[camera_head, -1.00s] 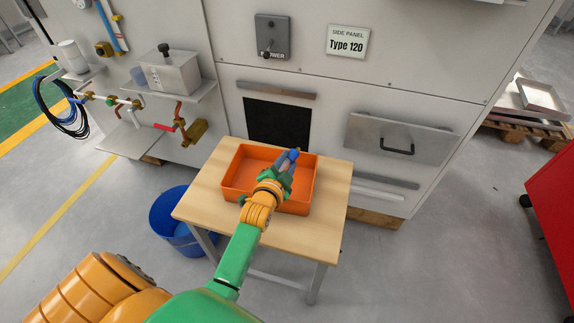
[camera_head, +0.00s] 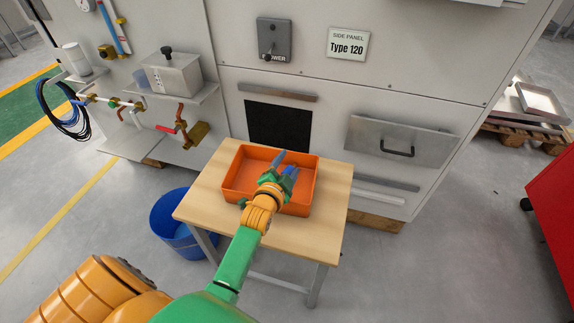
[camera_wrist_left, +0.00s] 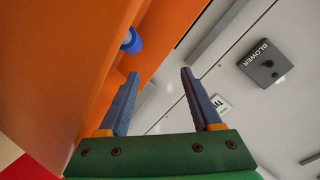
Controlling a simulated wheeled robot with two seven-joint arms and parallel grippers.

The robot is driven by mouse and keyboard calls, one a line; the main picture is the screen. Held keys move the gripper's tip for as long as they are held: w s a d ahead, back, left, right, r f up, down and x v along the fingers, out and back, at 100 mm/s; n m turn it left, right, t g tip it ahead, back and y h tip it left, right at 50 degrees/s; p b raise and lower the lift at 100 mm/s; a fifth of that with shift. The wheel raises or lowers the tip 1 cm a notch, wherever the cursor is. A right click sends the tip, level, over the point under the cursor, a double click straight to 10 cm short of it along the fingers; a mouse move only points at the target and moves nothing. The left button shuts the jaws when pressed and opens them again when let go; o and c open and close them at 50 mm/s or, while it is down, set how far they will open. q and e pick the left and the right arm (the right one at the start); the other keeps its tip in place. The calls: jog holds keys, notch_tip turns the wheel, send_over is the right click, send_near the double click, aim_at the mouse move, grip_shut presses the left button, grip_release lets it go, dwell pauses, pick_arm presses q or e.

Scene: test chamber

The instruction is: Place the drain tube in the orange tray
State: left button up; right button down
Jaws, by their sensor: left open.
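The orange tray (camera_head: 237,194) stands on a small wooden table, and its orange wall fills the left of the left wrist view (camera_wrist_left: 60,60). My left gripper (camera_head: 288,162) is over the right part of the tray, its fingers spread. In the left wrist view the open fingers (camera_wrist_left: 160,73) have nothing between them. A short blue tube end (camera_wrist_left: 131,41), which looks like the drain tube, shows against the orange surface just beyond the left finger. The rest of it is hidden there. In the head view I cannot tell it from the blue fingers. My right gripper is not in view.
The wooden table (camera_head: 320,230) has bare top right of the tray. A blue bucket (camera_head: 170,225) stands on the floor at its left. The grey machine panel (camera_head: 340,100) rises close behind. A red cabinet (camera_head: 552,185) is at far right.

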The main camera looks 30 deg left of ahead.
pick_arm(q)
jog(key=shift+s+r+p, duration=0.1)
jog(key=shift+r+p, duration=0.1)
jog(key=shift+p, duration=0.4)
jog(key=p+v, duration=0.2)
jog(key=v, duration=0.9)
jog(key=shift+s+r, duration=0.2)
jog(key=s+d+f+n+g+h, duration=0.1)
jog(key=s+f+g, duration=0.1)
jog(key=s+d+f+n+g+h, duration=0.1)
jog(key=s+d+f+g, duration=0.1)
jog(key=shift+s+d+f+n+g, duration=0.1)
jog(key=shift+d+f+n+g, duration=0.1)
jog(key=shift+f+n+g, duration=0.15)
jog(key=s+d+f+n+g+h, duration=0.1)
jog(key=s+d+f+n+g, duration=0.2)
jog(key=s+g, duration=0.6)
jog(key=s+f+t, duration=0.1)
jog(key=s+f, duration=0.3)
jog(key=f, duration=1.3)
jog(key=s+a+f, duration=0.1)
jog(key=s+f, duration=0.8)
jog(key=s, duration=0.1)
notch_tip(320, 180, up, 13)
jog(key=s+g+p, duration=0.1)
jog(key=s+p, duration=0.1)
jog(key=p, duration=1.2)
jog(key=shift+a+m, duration=0.35)
jog(key=shift+a, duration=0.15)
